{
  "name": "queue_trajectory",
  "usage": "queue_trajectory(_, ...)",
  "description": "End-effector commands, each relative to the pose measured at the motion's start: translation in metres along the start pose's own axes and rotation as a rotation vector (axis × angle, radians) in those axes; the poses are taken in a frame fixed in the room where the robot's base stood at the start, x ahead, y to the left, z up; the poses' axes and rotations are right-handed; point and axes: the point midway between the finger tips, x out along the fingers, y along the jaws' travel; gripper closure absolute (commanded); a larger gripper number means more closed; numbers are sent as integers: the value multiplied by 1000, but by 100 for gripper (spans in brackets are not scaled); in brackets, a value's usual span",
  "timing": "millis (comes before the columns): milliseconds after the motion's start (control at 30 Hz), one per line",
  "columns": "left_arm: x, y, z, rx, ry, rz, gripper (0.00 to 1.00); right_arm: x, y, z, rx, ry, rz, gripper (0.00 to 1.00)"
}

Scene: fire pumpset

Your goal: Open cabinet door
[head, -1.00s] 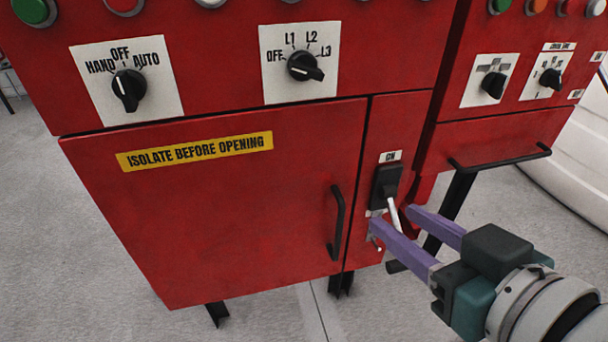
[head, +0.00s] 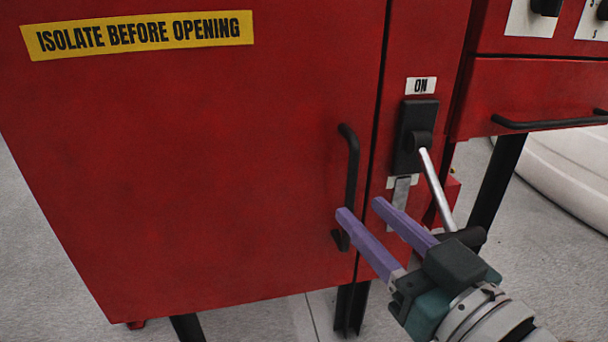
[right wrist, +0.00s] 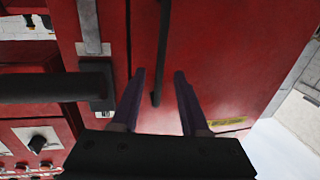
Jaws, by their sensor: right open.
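The red cabinet door (head: 200,170) is shut, with a yellow "ISOLATE BEFORE OPENING" label (head: 138,34). Its black vertical handle (head: 352,175) is near the door's right edge. My right gripper (head: 362,208) is open, its purple fingertips at the handle's lower part. In the right wrist view, the handle (right wrist: 162,55) lines up between the fingers (right wrist: 159,76), apart from both; depth is hard to judge. The isolator switch (head: 414,135), labelled "ON" above, is right of the door. Its silver lever (head: 436,188) slants down and outward. My left gripper is out of view.
The lever's black grip (right wrist: 45,88) is close beside my right gripper. A second red panel with a black bar handle (head: 550,121) stands at right. Black legs (head: 350,308) hold the cabinet above grey floor (head: 240,325). A white rounded object (head: 560,185) lies at far right.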

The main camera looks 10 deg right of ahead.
Motion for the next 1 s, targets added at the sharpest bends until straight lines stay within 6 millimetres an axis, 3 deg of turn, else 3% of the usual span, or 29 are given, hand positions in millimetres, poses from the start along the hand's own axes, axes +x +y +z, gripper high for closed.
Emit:
queue_trajectory(100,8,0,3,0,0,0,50,22,0,2,0,2,0,55)
queue_trajectory(267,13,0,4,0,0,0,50,41,0,2,0,1,0,55)
queue_trajectory(633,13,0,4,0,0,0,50,47,0,1,1,-2,0,55)
queue_trajectory(1000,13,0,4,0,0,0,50,47,0,1,0,-2,0,97)
